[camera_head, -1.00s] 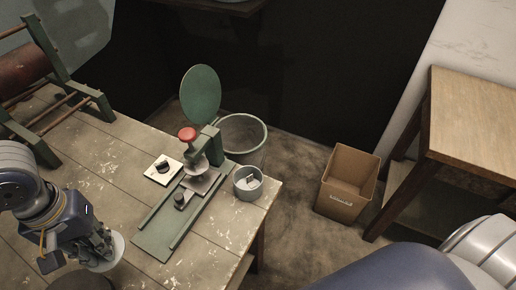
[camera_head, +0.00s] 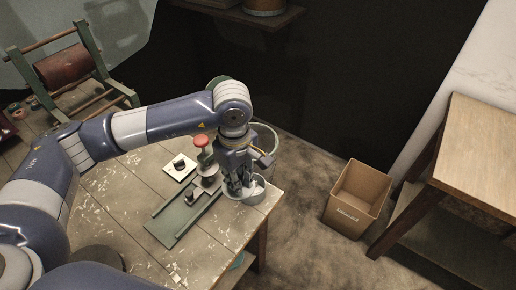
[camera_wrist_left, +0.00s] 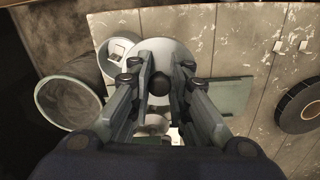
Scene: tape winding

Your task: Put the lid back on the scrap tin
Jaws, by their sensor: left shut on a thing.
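The scrap tin (camera_head: 259,201) is a small round grey tin at the table's right corner. Pale scraps show in its open mouth. My left gripper (camera_head: 236,187) is shut on the knob of the lid, a flat pale grey disc (camera_head: 231,194). In the left wrist view the lid (camera_wrist_left: 172,50) lies between and beyond the fingertips (camera_wrist_left: 160,78), beside the tin (camera_wrist_left: 117,43) and overlapping its rim in the picture. The mouth is partly uncovered. I cannot tell the lid's height above the rim. My right gripper is not in view.
The green press with a red knob (camera_head: 201,141) stands close to the left of the gripper. A round bin (camera_wrist_left: 68,101) is beyond the table edge. A cardboard box (camera_head: 357,198) is on the floor. A black tape roll (camera_wrist_left: 299,104) lies on the table.

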